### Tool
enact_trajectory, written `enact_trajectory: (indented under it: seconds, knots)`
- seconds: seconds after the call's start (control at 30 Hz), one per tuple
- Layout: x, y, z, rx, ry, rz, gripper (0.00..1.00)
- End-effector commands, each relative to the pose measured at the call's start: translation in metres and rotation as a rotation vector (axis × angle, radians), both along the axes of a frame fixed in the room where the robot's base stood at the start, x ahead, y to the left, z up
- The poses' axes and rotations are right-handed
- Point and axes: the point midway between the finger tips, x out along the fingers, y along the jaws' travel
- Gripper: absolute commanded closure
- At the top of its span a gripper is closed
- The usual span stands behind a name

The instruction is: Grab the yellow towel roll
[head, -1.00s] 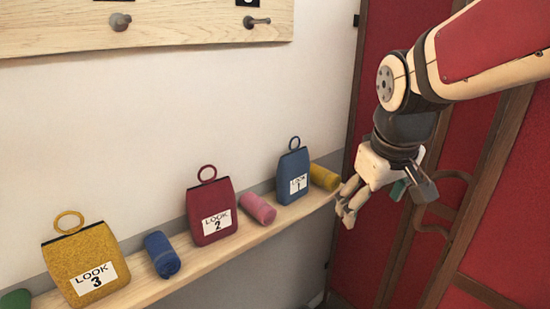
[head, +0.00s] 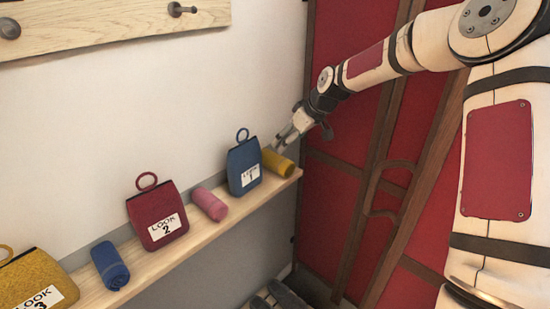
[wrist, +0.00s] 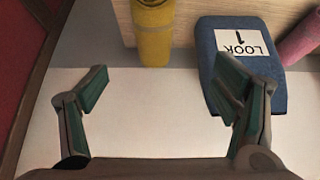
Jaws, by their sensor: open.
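The yellow towel roll (head: 278,163) lies on the wooden shelf near its right end, just right of the blue "LOOK 1" bag (head: 244,167). In the wrist view the yellow towel roll (wrist: 152,40) is at the top, beyond the fingertips and between their lines. The blue bag (wrist: 240,80) is right of it, partly behind the right finger. My gripper (head: 287,143) is just above the roll at the shelf's right end. In the wrist view my gripper (wrist: 165,90) is open with nothing between its fingers.
Along the shelf (head: 205,228) to the left are a pink roll (head: 210,204), a red "LOOK 2" bag (head: 157,215), a blue roll (head: 110,265) and a yellow "LOOK 3" bag (head: 35,285). A red panelled screen (head: 335,120) stands close on the right. A peg board (head: 110,18) hangs above.

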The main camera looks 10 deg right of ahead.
Motion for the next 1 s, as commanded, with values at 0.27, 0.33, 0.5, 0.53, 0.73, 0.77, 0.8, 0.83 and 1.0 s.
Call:
enact_trajectory:
  seconds: [0.27, 0.33, 0.5, 0.53, 0.73, 0.77, 0.8, 0.83, 1.0]
  knots:
    - [0.022, 0.009, -0.042, 0.005, 0.006, -0.001, 0.19]
    - [0.028, 0.013, -0.053, 0.005, 0.006, -0.001, 0.19]
    - [0.038, 0.019, -0.071, 0.005, 0.004, -0.004, 0.19]
    - [0.039, 0.02, -0.073, 0.004, 0.005, -0.004, 0.19]
    - [0.044, 0.022, -0.082, 0.004, 0.006, -0.004, 0.19]
    - [0.046, 0.023, -0.085, 0.004, 0.006, -0.004, 0.19]
    - [0.048, 0.024, -0.09, 0.004, 0.006, -0.004, 0.19]
    - [0.05, 0.025, -0.093, 0.005, 0.007, -0.003, 0.19]
    - [0.062, 0.03, -0.112, 0.004, 0.006, -0.003, 0.19]
